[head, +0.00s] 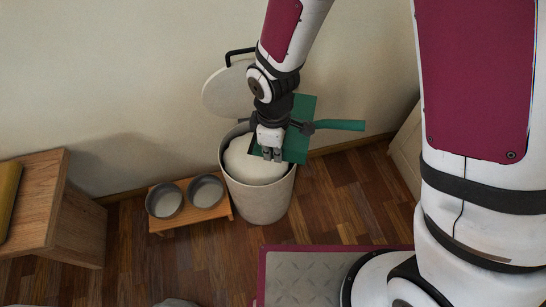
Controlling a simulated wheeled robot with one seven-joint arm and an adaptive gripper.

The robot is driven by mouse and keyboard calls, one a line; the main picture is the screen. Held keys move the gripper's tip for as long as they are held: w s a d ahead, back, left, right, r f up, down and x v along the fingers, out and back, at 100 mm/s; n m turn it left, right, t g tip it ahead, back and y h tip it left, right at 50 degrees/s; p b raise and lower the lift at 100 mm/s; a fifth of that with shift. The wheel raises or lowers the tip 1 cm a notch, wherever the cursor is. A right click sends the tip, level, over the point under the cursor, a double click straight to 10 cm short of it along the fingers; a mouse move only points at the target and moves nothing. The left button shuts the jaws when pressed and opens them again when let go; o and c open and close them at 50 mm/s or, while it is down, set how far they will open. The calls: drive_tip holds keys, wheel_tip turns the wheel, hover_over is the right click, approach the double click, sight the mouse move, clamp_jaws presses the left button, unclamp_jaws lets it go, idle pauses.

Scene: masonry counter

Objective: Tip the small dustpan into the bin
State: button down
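The small green dustpan (301,148) is at the right side of the bin's mouth, steeply tilted. Its handle (340,125) sticks out to the right, clear of the bin. The bin (260,204) is a pale round pail standing on the floor by the wall, its lid (221,93) up and leaning back. A white liner or filling shows inside its mouth. My gripper (271,154) points down over the mouth, in front of the pan and overlapping it. The gripper covers part of the pan, so its grip and any contents of the pan are hidden.
Two grey bowls sit in a low wooden stand (188,226) just left of the bin. A wooden bench (78,220) stands at the far left. A pale cabinet (407,140) is at the right by the wall. Wooden floor (335,195) is open right of the bin.

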drive_tip(key=shift+w+a+f+g+h, duration=0.1)
drive_tip(key=shift+a+f+g+h, duration=0.15)
drive_tip(key=shift+a+f+h, duration=0.8)
drive_tip(key=shift+w+a+f+g+h, duration=0.1)
drive_tip(key=shift+a+g+h, duration=0.2)
drive_tip(key=shift+h, duration=1.45)
drive_tip(key=shift+w+a+f+g+h, duration=0.1)
drive_tip(key=shift+a+f+g+h, duration=0.15)
drive_tip(key=shift+a+f+h, duration=0.8)
drive_tip(key=shift+d+r+h, duration=0.35)
drive_tip(key=shift+r, duration=0.15)
